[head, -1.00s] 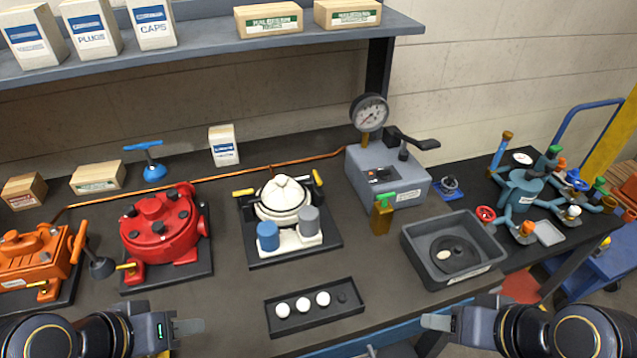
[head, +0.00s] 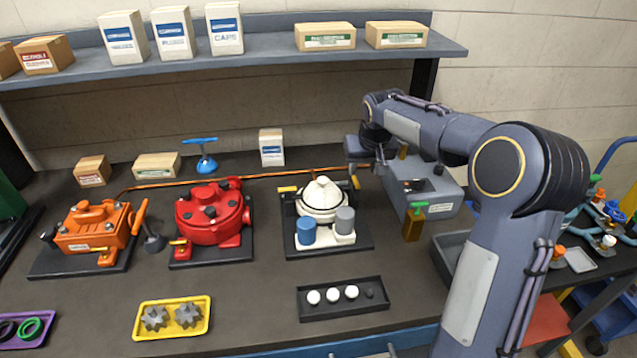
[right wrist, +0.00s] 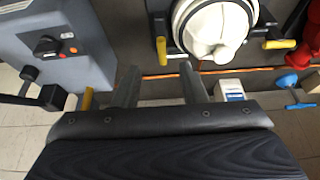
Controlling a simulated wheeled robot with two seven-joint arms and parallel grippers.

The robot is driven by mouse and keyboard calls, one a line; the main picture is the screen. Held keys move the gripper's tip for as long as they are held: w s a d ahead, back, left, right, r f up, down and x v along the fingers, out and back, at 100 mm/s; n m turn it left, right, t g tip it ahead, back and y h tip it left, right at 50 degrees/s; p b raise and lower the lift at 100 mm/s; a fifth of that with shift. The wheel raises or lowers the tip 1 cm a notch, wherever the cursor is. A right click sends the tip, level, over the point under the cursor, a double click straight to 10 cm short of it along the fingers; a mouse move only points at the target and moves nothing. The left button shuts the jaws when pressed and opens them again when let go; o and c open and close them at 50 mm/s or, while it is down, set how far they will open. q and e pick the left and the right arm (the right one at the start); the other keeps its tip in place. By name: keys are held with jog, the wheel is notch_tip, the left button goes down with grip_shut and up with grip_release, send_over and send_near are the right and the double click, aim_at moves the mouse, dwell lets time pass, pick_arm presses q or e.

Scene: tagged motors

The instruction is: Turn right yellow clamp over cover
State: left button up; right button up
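The white motor (head: 322,200) with its round cover sits on a dark base plate. It has a yellow clamp handle at each side; the left one (head: 287,189) points outward. The right yellow clamp (head: 356,181) is partly hidden by my right gripper (head: 353,168) in the head view. In the right wrist view, seen from the far side, the right yellow clamp (right wrist: 162,50) lies just ahead of the gap between the fingers of my right gripper (right wrist: 158,88). The fingers are apart, with nothing between them. My left gripper is out of view.
A copper pipe (head: 250,177) runs behind. A red motor (head: 212,212) stands left, and a black tray (head: 343,297) with white balls lies in front.

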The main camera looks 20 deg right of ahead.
aim_at(356, 181)
jog(key=x, duration=0.2)
jog(key=p+x, duration=0.1)
jog(key=x, duration=0.5)
jog(key=shift+w+a+p, duration=0.1)
jog(key=shift+w+p, duration=0.2)
jog(key=shift+w, duration=0.05)
grip_shut()
